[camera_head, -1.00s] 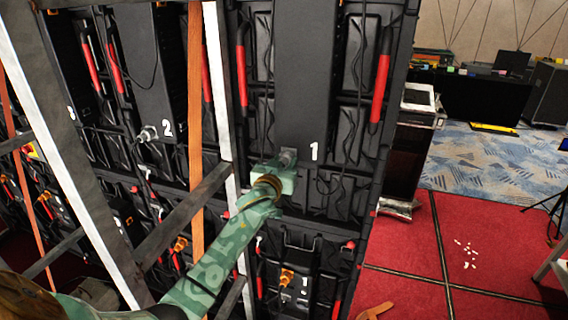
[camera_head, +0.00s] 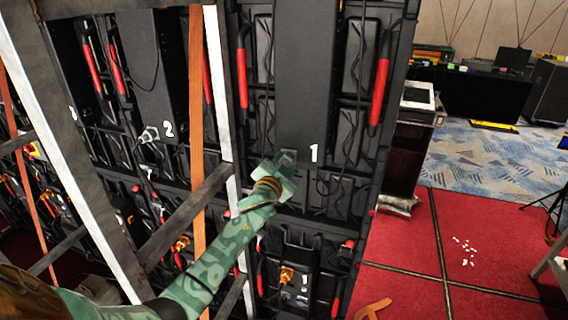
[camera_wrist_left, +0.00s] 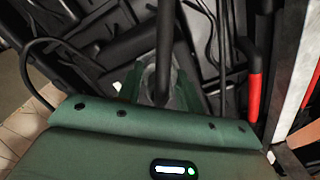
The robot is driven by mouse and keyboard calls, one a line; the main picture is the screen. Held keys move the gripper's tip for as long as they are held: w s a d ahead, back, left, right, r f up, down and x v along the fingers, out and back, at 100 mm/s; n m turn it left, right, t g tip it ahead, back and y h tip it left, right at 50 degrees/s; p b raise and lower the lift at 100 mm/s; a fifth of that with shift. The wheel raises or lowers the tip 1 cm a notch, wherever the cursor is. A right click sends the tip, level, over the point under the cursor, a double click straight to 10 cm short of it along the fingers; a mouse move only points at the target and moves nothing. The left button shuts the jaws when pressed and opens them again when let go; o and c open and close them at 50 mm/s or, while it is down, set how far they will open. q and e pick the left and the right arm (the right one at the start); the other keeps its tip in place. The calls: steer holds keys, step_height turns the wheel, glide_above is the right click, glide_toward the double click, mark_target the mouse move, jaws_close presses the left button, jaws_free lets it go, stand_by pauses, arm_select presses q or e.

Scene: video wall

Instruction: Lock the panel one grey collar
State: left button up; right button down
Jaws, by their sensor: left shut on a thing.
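The panel marked 1 (camera_head: 308,80) stands upright in the middle of the head view. Its grey collar (camera_head: 287,156) is at the lower end of the panel's dark box, beside the white number. My left gripper (camera_head: 284,168) is shut on the grey collar and hides most of it. In the left wrist view the collar (camera_wrist_left: 152,82) shows between the green fingers, with a black cable rising from it. Whether the collar is locked cannot be told. My right gripper is not in view.
A metal ladder-like frame (camera_head: 82,180) with an orange strap (camera_head: 197,130) stands at the left, close to my left arm. Panel 2 (camera_head: 150,80) has its own grey connector (camera_head: 149,134). Open red floor (camera_head: 410,260) lies at the right.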

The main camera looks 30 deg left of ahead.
arm_select(q)
steer(key=shift+m, duration=0.6)
steer(key=o, duration=1)
steer(key=b+v, duration=0.1)
steer(key=v, duration=1.5)
steer(key=shift+s, duration=0.25)
steer(key=shift+w, duration=0.1)
